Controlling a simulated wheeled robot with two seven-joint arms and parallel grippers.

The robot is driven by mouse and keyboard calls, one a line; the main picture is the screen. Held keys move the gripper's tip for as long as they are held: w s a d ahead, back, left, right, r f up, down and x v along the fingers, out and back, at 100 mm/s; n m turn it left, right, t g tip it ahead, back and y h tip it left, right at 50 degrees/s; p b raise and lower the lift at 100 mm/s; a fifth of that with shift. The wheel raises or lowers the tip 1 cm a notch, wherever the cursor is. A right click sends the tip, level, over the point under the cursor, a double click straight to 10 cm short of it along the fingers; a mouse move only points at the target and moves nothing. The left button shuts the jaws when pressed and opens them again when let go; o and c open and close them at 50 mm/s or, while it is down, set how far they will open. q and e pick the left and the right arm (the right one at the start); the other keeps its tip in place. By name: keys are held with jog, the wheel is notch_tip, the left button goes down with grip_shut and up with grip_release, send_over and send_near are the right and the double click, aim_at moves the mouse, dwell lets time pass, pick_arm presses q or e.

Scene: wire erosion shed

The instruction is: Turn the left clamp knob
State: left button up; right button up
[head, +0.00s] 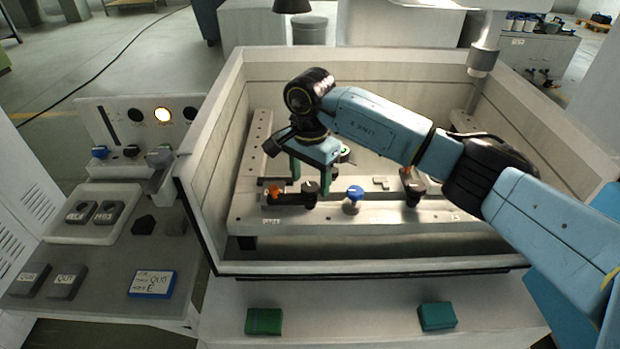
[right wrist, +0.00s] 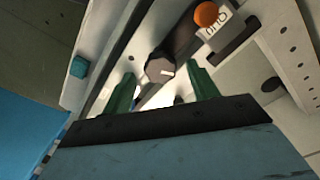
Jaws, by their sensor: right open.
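A dark clamp knob (head: 310,188) stands on the left part of the fixture bar inside the walled tank. An orange knob (head: 274,192) sits just left of the dark one. My left gripper is out of view.
A blue knob (head: 354,194) and another dark knob (head: 415,190) stand further right on the bar. The tank's front wall (head: 370,265) rises before the fixture. A control panel (head: 135,120) with a lit yellow lamp stands left. Green blocks (head: 264,321) lie on the front ledge.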

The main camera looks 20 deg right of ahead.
jog(key=shift+f, duration=0.6)
jog(key=shift+c, duration=0.8)
jog(key=c, duration=0.8)
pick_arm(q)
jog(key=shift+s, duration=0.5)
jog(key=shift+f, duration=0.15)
pick_arm(e)
jog(key=shift+m, duration=0.5)
jog(key=m+b, duration=0.1)
jog(key=m, duration=0.1)
jog(key=shift+f+m, duration=0.1)
jog(key=shift+m, duration=0.3)
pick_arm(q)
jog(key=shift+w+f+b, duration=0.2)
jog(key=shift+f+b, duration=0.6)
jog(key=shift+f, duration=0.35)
pick_arm(e)
jog(key=m, duration=0.5)
jog(key=shift+m, duration=0.3)
